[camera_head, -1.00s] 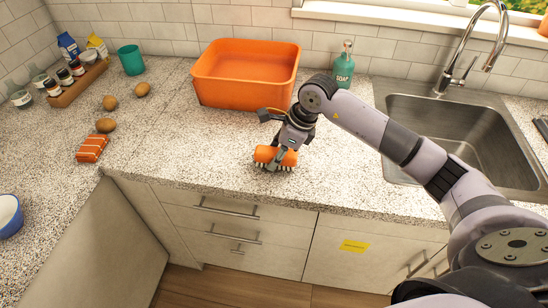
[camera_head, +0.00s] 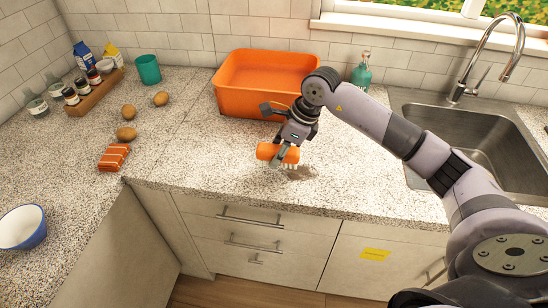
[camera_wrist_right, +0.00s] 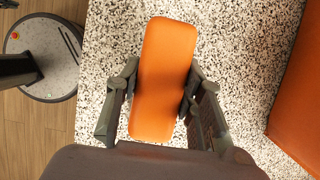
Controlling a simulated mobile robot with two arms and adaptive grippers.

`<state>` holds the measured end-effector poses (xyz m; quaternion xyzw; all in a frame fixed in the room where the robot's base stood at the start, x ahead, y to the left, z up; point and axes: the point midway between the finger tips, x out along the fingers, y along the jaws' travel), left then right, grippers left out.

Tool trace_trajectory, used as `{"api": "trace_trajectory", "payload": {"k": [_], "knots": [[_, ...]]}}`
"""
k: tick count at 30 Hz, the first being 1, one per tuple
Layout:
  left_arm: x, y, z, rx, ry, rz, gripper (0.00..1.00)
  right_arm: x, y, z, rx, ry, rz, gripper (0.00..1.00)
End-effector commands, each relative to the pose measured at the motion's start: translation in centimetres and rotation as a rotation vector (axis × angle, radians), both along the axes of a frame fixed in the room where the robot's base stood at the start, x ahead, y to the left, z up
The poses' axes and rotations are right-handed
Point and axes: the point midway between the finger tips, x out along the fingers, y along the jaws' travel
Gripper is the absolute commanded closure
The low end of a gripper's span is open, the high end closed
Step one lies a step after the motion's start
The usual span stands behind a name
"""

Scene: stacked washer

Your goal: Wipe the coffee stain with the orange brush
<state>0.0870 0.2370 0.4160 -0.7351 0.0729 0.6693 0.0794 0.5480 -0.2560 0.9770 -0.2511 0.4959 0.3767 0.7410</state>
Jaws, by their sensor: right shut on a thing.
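The orange brush (camera_head: 277,153) has a rounded orange back and pale bristles facing down. My right gripper (camera_head: 285,150) is shut on it, one finger on each side, as the right wrist view also shows with the brush (camera_wrist_right: 162,75) between the fingers (camera_wrist_right: 158,88). A brownish coffee stain (camera_head: 300,173) shows on the speckled counter just right of the bristles. The brush is low over the counter beside the stain; I cannot tell whether the bristles touch. My left gripper is out of view.
An orange basin (camera_head: 248,104) stands right behind the gripper. A green soap bottle (camera_head: 361,75) and the sink (camera_head: 470,140) are to the right. Potatoes (camera_head: 126,134), a salmon pack (camera_head: 114,157) and a blue bowl (camera_head: 22,228) lie left. The counter's front edge is near.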

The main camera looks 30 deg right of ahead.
Motion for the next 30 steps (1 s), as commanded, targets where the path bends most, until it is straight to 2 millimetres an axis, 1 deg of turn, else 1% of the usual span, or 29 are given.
{"api": "trace_trajectory", "payload": {"k": [1,3,12,15,30], "knots": [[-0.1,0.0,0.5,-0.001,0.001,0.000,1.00,0.1,-0.2,0.9,0.000,-0.003,-0.002,0.87],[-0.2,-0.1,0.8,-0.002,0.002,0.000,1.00,0.1,-0.4,1.5,0.001,-0.004,-0.002,0.87],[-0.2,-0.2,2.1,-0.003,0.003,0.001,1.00,0.1,-1.5,4.2,0.000,-0.003,-0.007,0.87],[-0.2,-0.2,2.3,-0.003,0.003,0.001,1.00,0.1,-1.7,4.7,0.000,-0.003,-0.007,0.87],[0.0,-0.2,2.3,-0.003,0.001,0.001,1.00,0.1,-1.8,4.8,0.001,-0.002,-0.007,0.87]]}}
